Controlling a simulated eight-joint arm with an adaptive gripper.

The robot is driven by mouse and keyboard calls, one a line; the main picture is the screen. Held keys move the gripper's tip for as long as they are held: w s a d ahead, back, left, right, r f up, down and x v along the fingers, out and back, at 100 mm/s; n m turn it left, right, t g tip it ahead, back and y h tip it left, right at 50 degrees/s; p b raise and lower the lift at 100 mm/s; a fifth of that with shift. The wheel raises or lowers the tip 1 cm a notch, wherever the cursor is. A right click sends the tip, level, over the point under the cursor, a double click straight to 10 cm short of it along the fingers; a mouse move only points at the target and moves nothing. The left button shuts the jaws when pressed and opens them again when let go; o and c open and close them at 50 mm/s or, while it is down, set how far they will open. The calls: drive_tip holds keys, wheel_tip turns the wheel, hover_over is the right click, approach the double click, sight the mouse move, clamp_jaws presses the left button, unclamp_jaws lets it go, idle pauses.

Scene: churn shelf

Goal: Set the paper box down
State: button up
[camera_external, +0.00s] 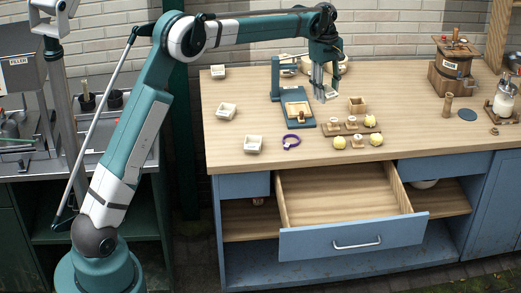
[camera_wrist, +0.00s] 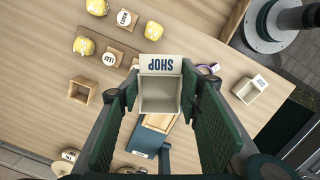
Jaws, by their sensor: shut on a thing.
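My gripper (camera_external: 322,87) is above the wooden counter, just right of the blue press stand. In the wrist view its two dark green fingers (camera_wrist: 160,92) are shut on the sides of a small open white paper box (camera_wrist: 160,66) with "SHOP" on its flap. The box looks empty and is tilted toward the camera. In the external view only a small white part of this box (camera_external: 331,95) shows by the fingertips. It appears held above the counter; the exact gap cannot be told.
Similar white boxes (camera_external: 227,111) stand along the counter's left side. A purple ring (camera_external: 291,141), a blue press with a wooden mould (camera_external: 297,109), a small wooden box (camera_external: 357,104), and yellow lumps with round stamps (camera_external: 340,142) are nearby. The drawer (camera_external: 345,198) below is open. The front-right counter is clear.

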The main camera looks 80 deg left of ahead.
drive_tip(key=s+a+n+p, duration=0.2)
drive_tip(key=s+a+n, duration=0.1)
drive_tip(key=s+a, duration=1.2)
drive_tip(key=s+a+n+p, duration=0.35)
drive_tip(key=s+a, duration=0.85)
drive_tip(key=s, duration=0.5)
drive_tip(key=s+a+n+y+p, duration=0.1)
drive_tip(key=s+a+n+p, duration=0.35)
drive_tip(key=s, duration=1.65)
drive_tip(key=s+a+n, duration=0.2)
drive_tip(key=s+a, duration=0.5)
drive_tip(key=s, duration=1.3)
drive_tip(key=shift+t, duration=0.4)
wheel_tip(320, 180, down, 5)
drive_tip(key=shift+s+d+r, duration=0.1)
drive_tip(key=shift+s, duration=0.05)
drive_tip(key=shift+f, duration=3.2)
